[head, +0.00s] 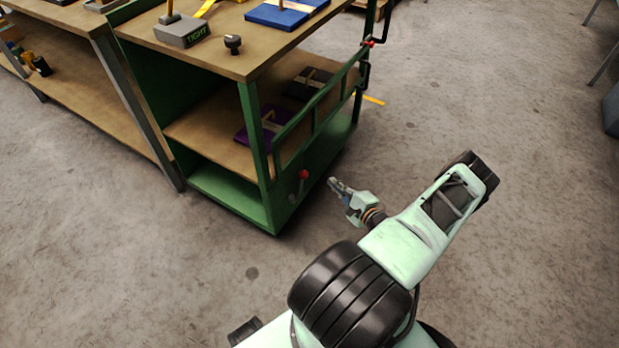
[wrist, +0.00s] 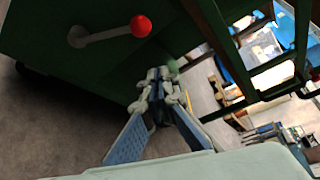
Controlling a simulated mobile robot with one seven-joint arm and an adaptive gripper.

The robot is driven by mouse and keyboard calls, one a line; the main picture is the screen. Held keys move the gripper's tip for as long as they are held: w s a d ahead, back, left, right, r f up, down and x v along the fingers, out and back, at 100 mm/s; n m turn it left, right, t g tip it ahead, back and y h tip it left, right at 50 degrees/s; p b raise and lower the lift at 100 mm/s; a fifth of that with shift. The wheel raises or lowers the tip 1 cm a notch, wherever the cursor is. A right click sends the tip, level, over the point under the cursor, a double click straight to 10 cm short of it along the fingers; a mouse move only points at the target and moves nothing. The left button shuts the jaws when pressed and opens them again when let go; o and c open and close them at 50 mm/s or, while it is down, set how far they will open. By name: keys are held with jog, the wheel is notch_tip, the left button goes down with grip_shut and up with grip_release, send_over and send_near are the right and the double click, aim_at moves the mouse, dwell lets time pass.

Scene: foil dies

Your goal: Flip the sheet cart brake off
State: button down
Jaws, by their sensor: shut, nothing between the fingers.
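The green sheet cart (head: 252,150) stands left of my arm, with its end panel also filling the upper left of the wrist view (wrist: 50,62). The brake lever (head: 303,175) is a short grey rod with a red ball on that low end panel. In the wrist view the red ball (wrist: 141,26) is to the right of the rod's pivot, so the rod points right and slightly up there. My gripper (head: 334,184) is shut and empty, to the right of the lever and apart from it. In the wrist view its fingertips (wrist: 158,76) are together below the red ball.
The cart's green side rail (head: 312,115) rises above the lever. A purple die (head: 248,134) and a dark die (head: 309,82) lie on the middle shelf. A workbench (head: 75,85) adjoins on the left. Floor right of the cart is clear.

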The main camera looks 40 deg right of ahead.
aim_at(300, 186)
jog(key=shift+s+f, duration=0.3)
jog(key=shift+f, duration=0.5)
jog(key=w+f+b, duration=0.3)
jog(key=w+b, duration=0.1)
jog(key=w, duration=0.6)
jog(key=shift+s+a+r+p, duration=0.2)
jog(key=shift+s+a+r, duration=0.05)
jog(key=shift+a+r, duration=0.5)
jog(key=shift+s+a+r+p, duration=0.2)
jog(key=shift+a+r, duration=0.4)
jog(key=shift+a, duration=0.1)
jog(key=shift+s+r, duration=0.1)
